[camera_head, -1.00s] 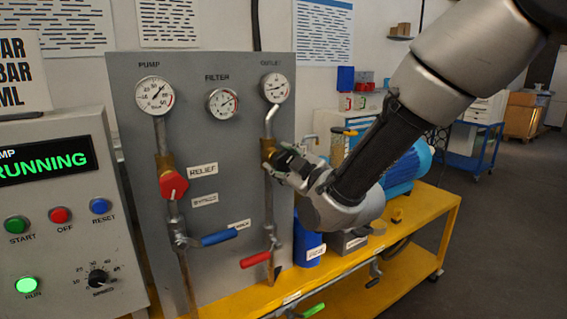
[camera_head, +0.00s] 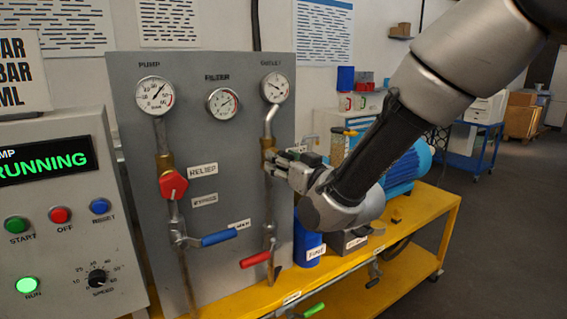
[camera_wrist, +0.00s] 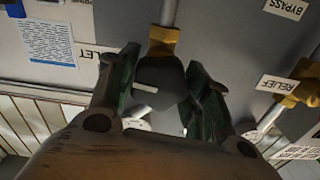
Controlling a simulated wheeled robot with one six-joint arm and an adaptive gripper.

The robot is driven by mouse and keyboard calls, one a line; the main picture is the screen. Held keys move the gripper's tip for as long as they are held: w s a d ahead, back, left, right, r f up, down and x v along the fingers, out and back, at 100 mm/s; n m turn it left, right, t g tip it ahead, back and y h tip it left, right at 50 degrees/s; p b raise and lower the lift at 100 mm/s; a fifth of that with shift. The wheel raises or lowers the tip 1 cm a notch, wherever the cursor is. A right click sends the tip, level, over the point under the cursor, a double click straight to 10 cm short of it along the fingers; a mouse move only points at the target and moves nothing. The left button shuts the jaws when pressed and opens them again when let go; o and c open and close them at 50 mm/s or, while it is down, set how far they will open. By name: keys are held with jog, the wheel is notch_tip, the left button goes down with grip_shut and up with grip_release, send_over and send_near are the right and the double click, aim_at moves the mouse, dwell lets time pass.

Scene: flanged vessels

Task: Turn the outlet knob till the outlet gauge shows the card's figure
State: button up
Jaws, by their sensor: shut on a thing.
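The outlet gauge (camera_head: 275,87) is at the top right of the grey panel. Its needle leans to the upper left, but its figures are too small to read. The outlet knob (camera_wrist: 160,82) is dark with a white mark, below a brass fitting, and sits between my fingers in the wrist view. My gripper (camera_head: 280,161) is shut on this knob and hides most of it in the head view. The card (camera_head: 20,70) stands at the left edge. It shows "BAR" and "ML" lettering, but its figures are cut off.
The red relief knob (camera_head: 173,185), a blue lever (camera_head: 219,237) and a red lever (camera_head: 256,259) stick out from the panel. A pump control box (camera_head: 65,220) reading "RUNNING" is at the left. A blue motor (camera_head: 408,168) stands behind my forearm on the yellow bench (camera_head: 440,205).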

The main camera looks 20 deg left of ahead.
jog(key=shift+m, duration=1)
jog(key=o, duration=1)
jog(key=shift+o, duration=0.2)
jog(key=v, duration=1.2)
